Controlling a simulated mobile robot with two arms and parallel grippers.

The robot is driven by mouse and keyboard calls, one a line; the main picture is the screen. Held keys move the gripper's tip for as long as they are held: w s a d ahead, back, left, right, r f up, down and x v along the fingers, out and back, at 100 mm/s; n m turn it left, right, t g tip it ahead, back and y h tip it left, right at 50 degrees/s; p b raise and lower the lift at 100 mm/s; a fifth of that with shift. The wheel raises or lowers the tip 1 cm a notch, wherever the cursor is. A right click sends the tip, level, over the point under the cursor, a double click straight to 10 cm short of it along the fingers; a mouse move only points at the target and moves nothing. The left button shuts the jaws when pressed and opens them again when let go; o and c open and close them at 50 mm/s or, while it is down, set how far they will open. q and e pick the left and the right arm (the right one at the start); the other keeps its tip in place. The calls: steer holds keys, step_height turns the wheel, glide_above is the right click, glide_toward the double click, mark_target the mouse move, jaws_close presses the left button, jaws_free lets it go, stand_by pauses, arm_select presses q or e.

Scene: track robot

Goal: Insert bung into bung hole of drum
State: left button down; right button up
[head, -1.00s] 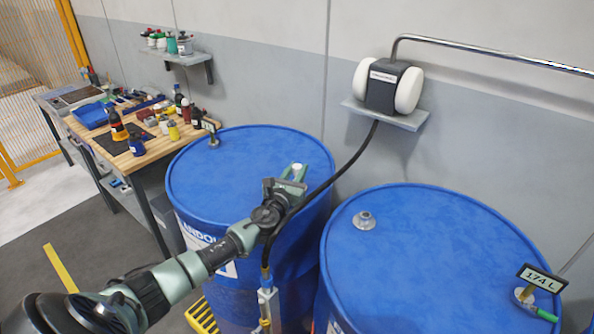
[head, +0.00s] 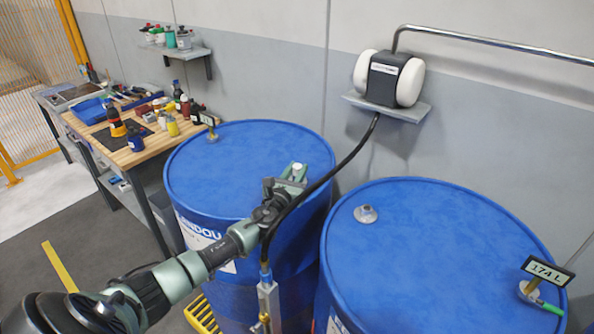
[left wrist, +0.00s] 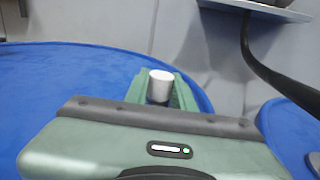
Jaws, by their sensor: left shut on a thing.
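My left gripper (head: 296,173) is over the right part of the left blue drum's top (head: 240,165). It is shut on the bung (head: 298,167), a small pale metal cylinder. In the left wrist view the bung (left wrist: 160,84) stands nearly upright between the green fingers, its top showing above them. Its lower end is hidden, and I cannot tell whether it touches the drum. I see no open bung hole on the left drum; the gripper covers part of the lid. My right gripper is not in view.
The right blue drum (head: 440,240) carries a grey fitting (head: 366,214) and a 174 L gauge (head: 547,272). A black hose (head: 335,170) runs past my gripper from the wall pump (head: 390,79). A cluttered workbench (head: 140,150) stands at the left.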

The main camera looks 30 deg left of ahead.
arm_select(q)
steer(key=shift+f, duration=0.2)
steer(key=c, duration=1.1)
jaws_free()
steer(key=v, duration=0.8)
steer(key=shift+a+b, duration=0.1)
steer(key=shift+b, duration=0.3)
steer(key=shift+w, duration=0.1)
steer(key=shift+r, duration=0.1)
